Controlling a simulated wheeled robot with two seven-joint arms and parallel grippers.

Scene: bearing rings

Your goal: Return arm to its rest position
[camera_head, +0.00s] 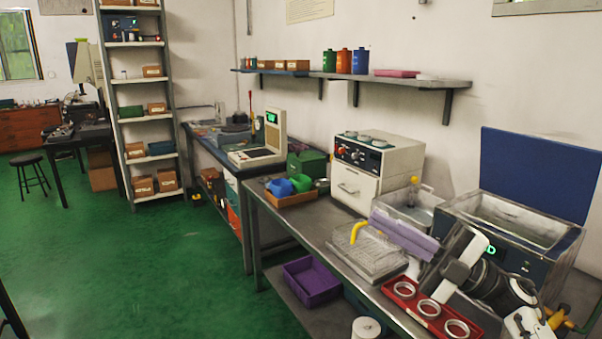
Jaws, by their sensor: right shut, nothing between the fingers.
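My right arm comes in from the lower right, and its gripper (440,270) hangs over the right part of the bench (322,228). The gripper is shut with nothing in it. It is just behind and above a red tray (393,298) that holds three pale bearing rings: one on the left (405,283), one in the middle (429,301) and one on the right (457,321). The arm hides part of the bench and of the machine front behind it. My left gripper is out of view.
Behind stand a metal basin (410,212), a blue-lidded machine (530,235), open, and a white oven-like box (355,188). A purple bin (312,283) is below.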

